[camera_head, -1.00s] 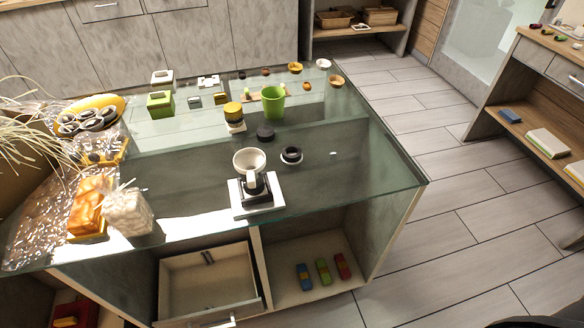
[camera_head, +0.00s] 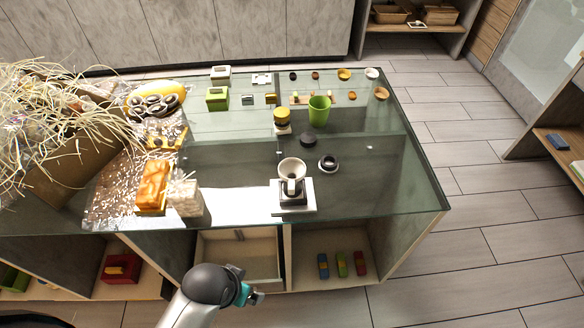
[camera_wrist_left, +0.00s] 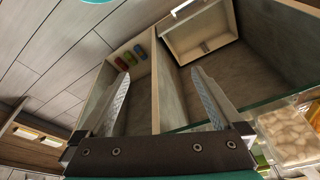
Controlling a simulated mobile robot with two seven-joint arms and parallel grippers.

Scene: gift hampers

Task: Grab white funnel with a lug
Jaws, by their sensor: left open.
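A white funnel (camera_head: 291,168) with a wide round mouth stands upright on a black stand with a white square base (camera_head: 307,207), near the front edge of the glass tabletop in the head view. A lug cannot be made out clearly. My left arm comes in at the bottom of the head view, low in front of the cabinet and apart from the funnel. In the left wrist view my left gripper (camera_wrist_left: 161,76) is open and empty, its fingers towards the open compartments below the tabletop. The funnel is not seen there. My right gripper is not in view.
The glass tabletop (camera_head: 400,190) has clear room at its right. A green cup (camera_head: 319,111), a black ring (camera_head: 328,163) and a black disc (camera_head: 308,139) stand near the funnel. Wrapped packages (camera_head: 153,187) and a basket with dry grass are at left. An open drawer (camera_head: 236,268) is below.

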